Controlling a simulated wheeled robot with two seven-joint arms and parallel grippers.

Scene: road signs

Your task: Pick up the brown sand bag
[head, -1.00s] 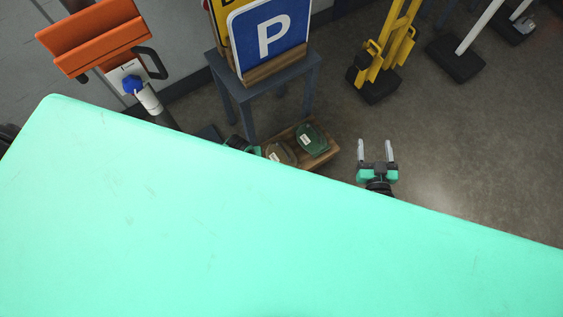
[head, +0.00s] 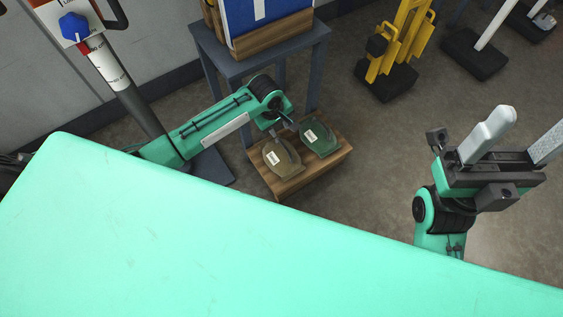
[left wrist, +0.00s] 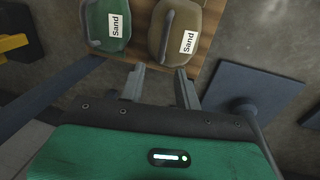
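The brown sand bag (head: 284,164) lies on a low wooden box (head: 322,171), beside a green sand bag (head: 319,138). My left gripper (head: 283,128) is just above the far end of the brown bag; its fingers are small and partly hidden in the head view. In the left wrist view, the fingers of the left gripper (left wrist: 160,84) are apart with nothing between them. The brown bag (left wrist: 174,35), with a white "Sand" label, is just beyond the fingertips. The green bag (left wrist: 105,28) is to its left. My right gripper (head: 521,136) is open and empty at the right.
A blue-grey table (head: 263,63) with a blue sign (head: 265,14) stands behind the box. A grey post (head: 124,85) on a flat base stands left. A yellow stand (head: 394,52) is at the back. Open floor (head: 385,150) lies right of the box.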

